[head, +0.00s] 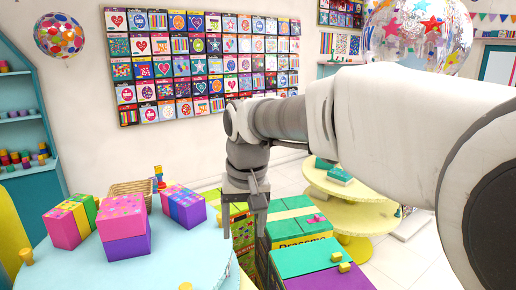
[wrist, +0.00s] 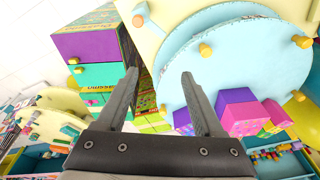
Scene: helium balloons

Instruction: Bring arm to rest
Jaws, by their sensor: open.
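My gripper (head: 245,208) hangs pointing down at the right edge of the light blue round table (head: 150,265) in the head view. In the wrist view my gripper (wrist: 160,82) has its two fingers spread apart with nothing between them. My white and grey arm reaches in from the right of the head view and bends down at the wrist. The stacked boxes (head: 305,225) stand just right of the gripper. I cannot tell how far the fingertips are from them.
Pink and purple gift boxes (head: 125,240) and a wicker basket (head: 132,190) stand on the blue table. A yellow tiered table (head: 365,210) is behind the stacked boxes. Balloons (head: 59,35) float at the upper left and upper right. White floor shows at the lower right.

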